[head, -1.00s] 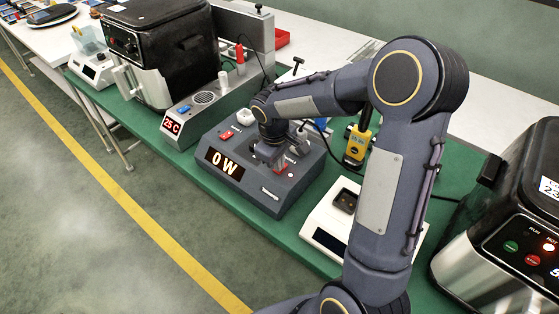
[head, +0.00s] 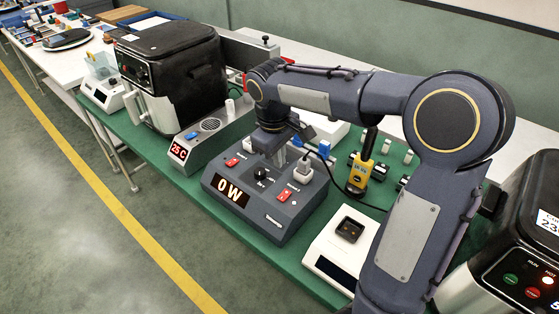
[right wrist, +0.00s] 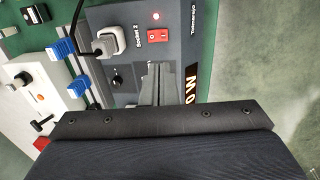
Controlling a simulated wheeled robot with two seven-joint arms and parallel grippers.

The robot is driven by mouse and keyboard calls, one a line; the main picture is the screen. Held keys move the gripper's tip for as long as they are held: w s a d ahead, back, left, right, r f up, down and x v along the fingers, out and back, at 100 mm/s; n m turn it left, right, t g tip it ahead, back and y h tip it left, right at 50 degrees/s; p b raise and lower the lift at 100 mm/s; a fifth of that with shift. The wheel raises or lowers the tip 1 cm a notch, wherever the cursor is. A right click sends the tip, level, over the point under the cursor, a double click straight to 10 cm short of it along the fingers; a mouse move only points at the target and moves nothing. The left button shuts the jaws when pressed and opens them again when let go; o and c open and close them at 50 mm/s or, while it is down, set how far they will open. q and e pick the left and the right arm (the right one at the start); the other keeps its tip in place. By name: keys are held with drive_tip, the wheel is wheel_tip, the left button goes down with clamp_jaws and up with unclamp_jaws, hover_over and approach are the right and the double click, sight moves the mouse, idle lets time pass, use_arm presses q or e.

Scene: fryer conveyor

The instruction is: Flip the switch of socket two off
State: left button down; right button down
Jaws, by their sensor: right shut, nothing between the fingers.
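The grey socket box (head: 262,222) stands on the green mat and its display reads 0 W. A white plug (head: 303,168) sits in socket two. The other red switch (head: 233,161) is at the left. My right gripper (right wrist: 157,82) is shut and empty above the box, near the black knob (right wrist: 116,80), apart from the switch. My left gripper is out of view.
A yellow meter (head: 361,172) stands right of the box, and a white scale (head: 335,246) is at the front right. A black fryer (head: 515,240) is at the far right. A grey heater unit showing 25 C (head: 200,143) is at the left.

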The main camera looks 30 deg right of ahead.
sight(286, 192)
drive_tip(key=shift+w+d+r+b, duration=0.15)
drive_tip(key=shift+w+d+b, duration=0.3)
drive_tip(key=shift+d+b, duration=0.2)
drive_tip(key=f, duration=0.4)
drive_tip(key=d+f, duration=0.1)
drive_tip(key=f, duration=0.4)
drive_tip(key=f+p, duration=0.1)
drive_tip(key=f, duration=0.4)
drive_tip(key=shift+w+d, duration=0.25)
drive_tip(key=shift+w, duration=0.1)
